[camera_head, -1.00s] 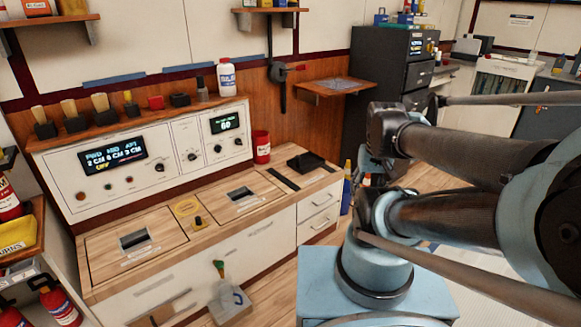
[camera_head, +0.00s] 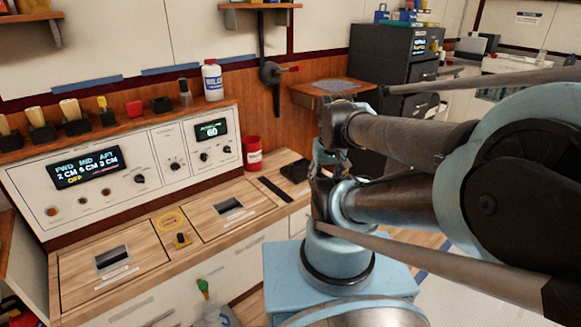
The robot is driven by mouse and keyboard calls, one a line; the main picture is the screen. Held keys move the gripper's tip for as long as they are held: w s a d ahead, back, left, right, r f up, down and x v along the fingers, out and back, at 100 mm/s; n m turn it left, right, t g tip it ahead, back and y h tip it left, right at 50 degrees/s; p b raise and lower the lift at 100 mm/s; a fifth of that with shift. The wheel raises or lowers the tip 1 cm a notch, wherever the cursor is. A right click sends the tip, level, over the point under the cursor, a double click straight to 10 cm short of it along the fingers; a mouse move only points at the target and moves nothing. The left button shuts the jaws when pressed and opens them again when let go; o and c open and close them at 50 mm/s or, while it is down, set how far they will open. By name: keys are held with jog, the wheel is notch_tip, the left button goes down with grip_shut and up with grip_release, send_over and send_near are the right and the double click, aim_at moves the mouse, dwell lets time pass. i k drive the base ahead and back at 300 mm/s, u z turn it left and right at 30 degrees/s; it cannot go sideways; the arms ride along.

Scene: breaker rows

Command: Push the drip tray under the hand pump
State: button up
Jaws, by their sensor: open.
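A low black tray (camera_head: 295,171), which looks like the drip tray, lies at the right end of the wooden counter, partly hidden by my arm. The hand pump (camera_head: 270,72) appears to be the dark upright with a red-tipped lever on the wall, above and behind the counter. My gripper (camera_head: 326,160) is a small dark shape at the end of my folded arm, right of the tray in the picture. It appears open and empty, apart from the tray. Its fingertips are hard to make out against the arm.
A red can (camera_head: 252,153) stands on the counter left of the tray. Dark strips (camera_head: 275,190) lie on the counter beside it. A wooden wall shelf (camera_head: 322,92) juts out behind my arm. A control panel (camera_head: 75,170) backs the counter. A jug (camera_head: 215,315) stands on the floor in front.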

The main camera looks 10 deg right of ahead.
aim_at(297, 172)
jog(key=i, duration=0.5)
jog(key=z, duration=1.4)
jog(key=k, duration=0.55)
jog(key=u, duration=0.25)
jog(key=i, duration=0.5)
